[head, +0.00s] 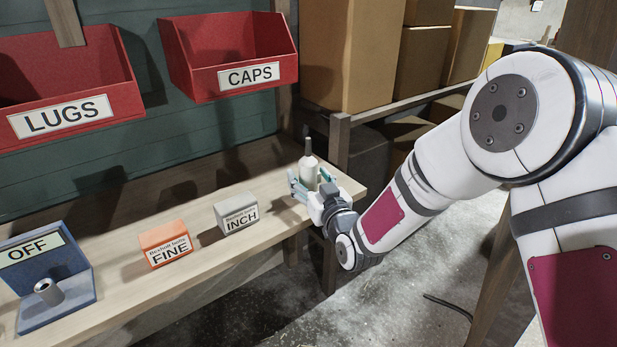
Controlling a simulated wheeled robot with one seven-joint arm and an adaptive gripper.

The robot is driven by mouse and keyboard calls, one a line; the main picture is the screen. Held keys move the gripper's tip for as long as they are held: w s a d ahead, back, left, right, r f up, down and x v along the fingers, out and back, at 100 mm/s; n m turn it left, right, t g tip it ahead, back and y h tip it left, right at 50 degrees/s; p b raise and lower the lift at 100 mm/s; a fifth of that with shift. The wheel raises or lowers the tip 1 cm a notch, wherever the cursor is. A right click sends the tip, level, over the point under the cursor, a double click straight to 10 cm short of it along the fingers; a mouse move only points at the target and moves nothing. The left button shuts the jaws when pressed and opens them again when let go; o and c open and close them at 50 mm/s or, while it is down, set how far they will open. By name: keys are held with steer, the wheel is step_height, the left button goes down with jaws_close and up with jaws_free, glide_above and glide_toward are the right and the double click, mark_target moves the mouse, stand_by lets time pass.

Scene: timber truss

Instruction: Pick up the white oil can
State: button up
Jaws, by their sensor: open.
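The white oil can (308,167) stands upright near the right end of the wooden shelf, with a dark narrow spout pointing up. My gripper (309,186) is at the can's lower part, with its teal fingers open. One finger shows to the left of the can and the other to its right, so the can appears to be between them. The can's base is hidden behind the gripper, and I cannot tell whether a finger touches it.
On the shelf (120,235) stand a grey INCH block (237,213), an orange FINE block (165,244) and a blue OFF holder (47,275). Red LUGS (65,85) and CAPS (230,55) bins hang behind. Cardboard boxes (352,55) stand behind the can.

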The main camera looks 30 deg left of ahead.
steer(key=shift+w+a, duration=0.3)
steer(key=shift+a, duration=0.15)
steer(key=shift+r, duration=0.1)
jaws_close()
